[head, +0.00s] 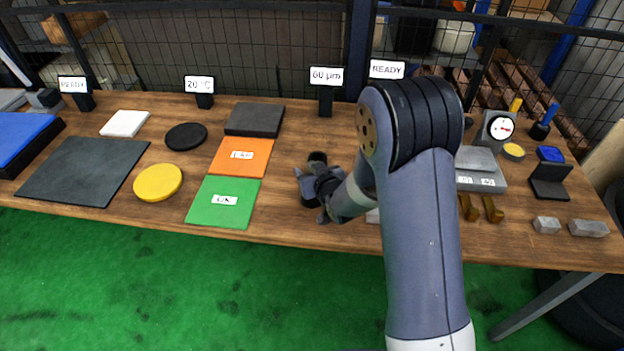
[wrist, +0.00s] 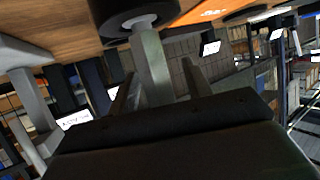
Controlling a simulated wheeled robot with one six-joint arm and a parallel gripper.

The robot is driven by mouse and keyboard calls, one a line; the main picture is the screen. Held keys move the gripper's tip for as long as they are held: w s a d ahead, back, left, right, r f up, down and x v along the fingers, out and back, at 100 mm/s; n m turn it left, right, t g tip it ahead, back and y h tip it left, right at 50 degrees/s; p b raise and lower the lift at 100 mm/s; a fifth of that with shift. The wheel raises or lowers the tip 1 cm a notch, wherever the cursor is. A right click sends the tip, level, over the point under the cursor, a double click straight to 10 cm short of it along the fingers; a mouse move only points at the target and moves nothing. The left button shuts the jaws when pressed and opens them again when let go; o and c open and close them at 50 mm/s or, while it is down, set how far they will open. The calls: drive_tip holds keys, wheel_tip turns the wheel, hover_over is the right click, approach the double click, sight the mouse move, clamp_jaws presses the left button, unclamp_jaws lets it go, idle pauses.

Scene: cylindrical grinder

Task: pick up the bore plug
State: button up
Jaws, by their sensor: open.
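In the wrist view a pale grey metal post (wrist: 153,66), which looks like the bore plug, rises from a dark round base (wrist: 116,14) on the wooden table. My gripper (wrist: 160,74) is open, with one finger on each side of the post; I cannot tell whether either touches it. In the head view my gripper (head: 326,188) is low over the middle of the table, right of the green mat. A dark round piece (head: 317,157) shows just behind it. My gripper and arm hide most of the plug there.
Left of my gripper lie a green mat (head: 224,215), an orange mat (head: 229,160) and a yellow disc (head: 158,183). A dial gauge (head: 498,129), brass-coloured blocks (head: 492,210) and grey blocks (head: 588,228) stand at the right. Sign stands and a mesh fence line the back.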

drive_tip(key=shift+w+a+f, duration=0.15)
drive_tip(key=shift+w+a, duration=0.05)
drive_tip(key=shift+w, duration=0.1)
clamp_jaws()
idle(0.4)
